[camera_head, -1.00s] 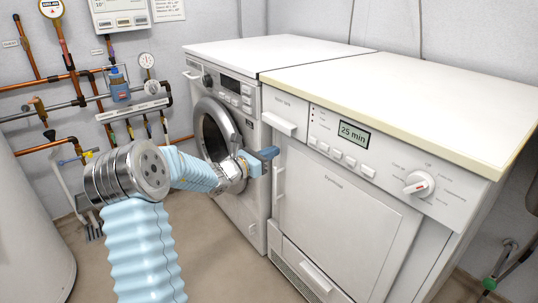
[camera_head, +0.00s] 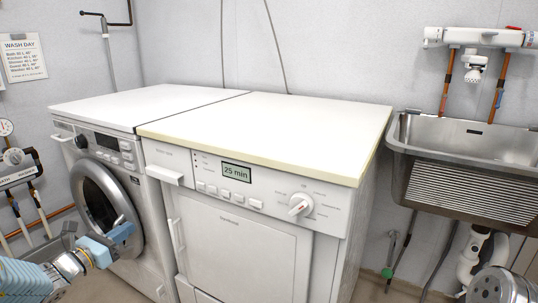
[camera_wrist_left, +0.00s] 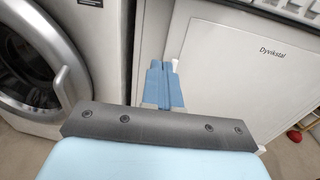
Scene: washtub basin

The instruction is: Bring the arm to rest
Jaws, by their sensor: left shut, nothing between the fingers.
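My left gripper (camera_head: 121,233), with blue fingers, is shut and empty. It is low in the left of the head view, in front of the washing machine's round door (camera_head: 101,206). In the left wrist view the fingers (camera_wrist_left: 163,72) lie together, between the washing machine door and the dryer's white front (camera_wrist_left: 235,70). The fingers appear to hold nothing. My left arm comes in from the bottom left corner. My right gripper is not in view.
The dryer (camera_head: 245,240) stands right of the washing machine, its display reading 25 min. The worktop (camera_head: 270,130) is bare. A metal sink (camera_head: 460,140) hangs on the wall at the right. Pipes (camera_head: 38,205) run along the left wall.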

